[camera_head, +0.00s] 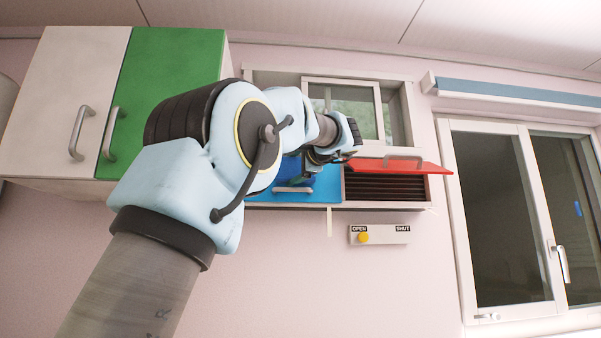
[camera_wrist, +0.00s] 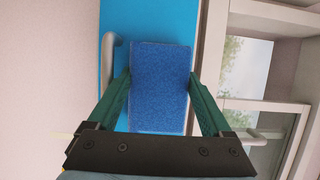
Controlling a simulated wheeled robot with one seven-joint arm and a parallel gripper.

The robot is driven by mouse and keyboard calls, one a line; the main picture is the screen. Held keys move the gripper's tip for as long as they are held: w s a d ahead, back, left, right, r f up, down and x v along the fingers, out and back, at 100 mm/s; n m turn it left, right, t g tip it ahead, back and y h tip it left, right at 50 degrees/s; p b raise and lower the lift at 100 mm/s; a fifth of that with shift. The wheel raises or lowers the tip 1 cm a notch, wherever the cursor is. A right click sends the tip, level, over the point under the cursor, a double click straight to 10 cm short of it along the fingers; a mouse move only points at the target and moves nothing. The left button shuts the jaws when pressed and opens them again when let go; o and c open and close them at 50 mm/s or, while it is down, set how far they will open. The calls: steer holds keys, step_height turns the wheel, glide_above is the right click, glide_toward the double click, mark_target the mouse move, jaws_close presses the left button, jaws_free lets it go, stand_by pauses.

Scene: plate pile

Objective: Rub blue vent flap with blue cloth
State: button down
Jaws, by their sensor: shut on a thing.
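The blue vent flap (camera_head: 322,187) is in the wall unit below a small window in the head view, closed flat, with a pale bar handle (camera_head: 294,189). It also shows in the wrist view (camera_wrist: 150,20) as a bright blue panel with its handle (camera_wrist: 108,70) at the left. My gripper (camera_wrist: 160,85) is shut on the blue cloth (camera_wrist: 160,88), a darker blue block held between green fingers. The cloth lies in front of the flap beside the handle. I cannot tell whether it touches the flap. In the head view my arm hides most of the cloth.
A red flap (camera_head: 400,166) stands raised to the right, over dark slats (camera_head: 385,188). A white and green cupboard (camera_head: 165,90) hangs left. A large window (camera_head: 500,210) is at right.

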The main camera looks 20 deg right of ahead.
steer(key=shift+w+a+f+b, duration=0.15)
steer(key=shift+a+b, duration=0.25)
steer(key=shift+a, duration=0.45)
steer(key=shift+w+a+r+b, duration=0.15)
steer(key=shift+a+b, duration=0.2)
steer(key=shift+a, duration=0.45)
steer(key=shift+w+a+b, duration=0.2)
steer(key=shift+a+b, duration=0.1)
steer(key=shift+a, duration=0.65)
steer(key=shift+w+a+b, duration=0.2)
steer(key=shift+a+b, duration=0.05)
steer(key=shift+a, duration=0.65)
steer(key=shift+s+a+b, duration=0.2)
steer(key=shift+s+b, duration=0.4)
steer(key=shift+s, duration=0.35)
steer(key=shift+s+a+b, duration=0.15)
steer(key=shift+s+b, duration=0.5)
steer(key=shift+s, duration=0.35)
steer(key=shift+s+a+b, duration=0.2)
steer(key=shift+s+b, duration=0.4)
steer(key=shift+s, duration=0.35)
steer(key=shift+s+a+b, duration=0.15)
steer(key=shift+s+b, duration=0.25)
steer(key=shift+s, duration=0.35)
steer(key=shift+s+a+b, duration=0.1)
steer(key=shift+s+b, duration=0.25)
steer(key=shift+s, duration=0.35)
